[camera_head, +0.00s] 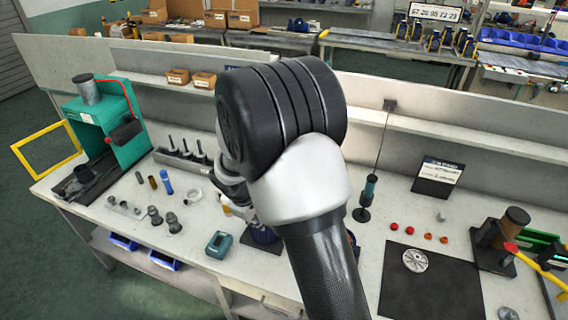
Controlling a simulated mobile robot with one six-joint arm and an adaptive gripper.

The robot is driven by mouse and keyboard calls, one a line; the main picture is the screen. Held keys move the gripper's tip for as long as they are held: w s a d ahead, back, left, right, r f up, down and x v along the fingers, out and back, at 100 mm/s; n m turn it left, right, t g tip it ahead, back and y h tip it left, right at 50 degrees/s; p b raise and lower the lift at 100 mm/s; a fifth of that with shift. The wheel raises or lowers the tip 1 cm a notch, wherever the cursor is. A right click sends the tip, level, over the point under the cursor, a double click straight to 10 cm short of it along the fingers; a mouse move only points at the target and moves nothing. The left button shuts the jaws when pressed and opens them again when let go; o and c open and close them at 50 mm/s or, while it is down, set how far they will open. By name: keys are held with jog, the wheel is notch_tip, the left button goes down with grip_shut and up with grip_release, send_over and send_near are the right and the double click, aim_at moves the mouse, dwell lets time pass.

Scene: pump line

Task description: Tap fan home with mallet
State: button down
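My arm fills the middle of the view and hides much of the bench behind it. My gripper (232,192) shows only in part at the left of my wrist, above the bench. Its fingertips are not clear, and I cannot tell whether it holds anything. A blue motor body (262,236) stands below it, mostly hidden by my arm. A round grey slotted disc (415,260), perhaps the fan, lies flat on a black mat (428,292). I cannot make out a mallet for certain.
A green press (118,135) stands at the left end of the bench. Small metal parts and a teal meter (218,245) lie left of my arm. A black stand (366,205), red caps (394,226) and a sign (437,178) are on the right. A low shelf runs behind.

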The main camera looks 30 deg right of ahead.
jog(key=w+d+r+n+t+y+p, duration=0.1)
jog(key=w+d+r+n+p, duration=0.25)
jog(key=d, duration=0.45)
jog(key=w+d+r+n+y+p, duration=0.15)
jog(key=d+n, duration=0.25)
jog(key=d, duration=0.4)
jog(key=f+b, duration=0.1)
jog(key=f+h+b, duration=0.1)
jog(key=f, duration=0.1)
jog(key=shift+w+a+f, duration=0.15)
jog(key=shift+a+f, duration=0.05)
jog(key=shift+f, duration=0.05)
jog(key=shift+d+b, duration=0.1)
jog(key=shift+b, duration=0.2)
jog(key=shift+f, duration=0.1)
jog(key=shift+b, duration=0.45)
dwell(0.7)
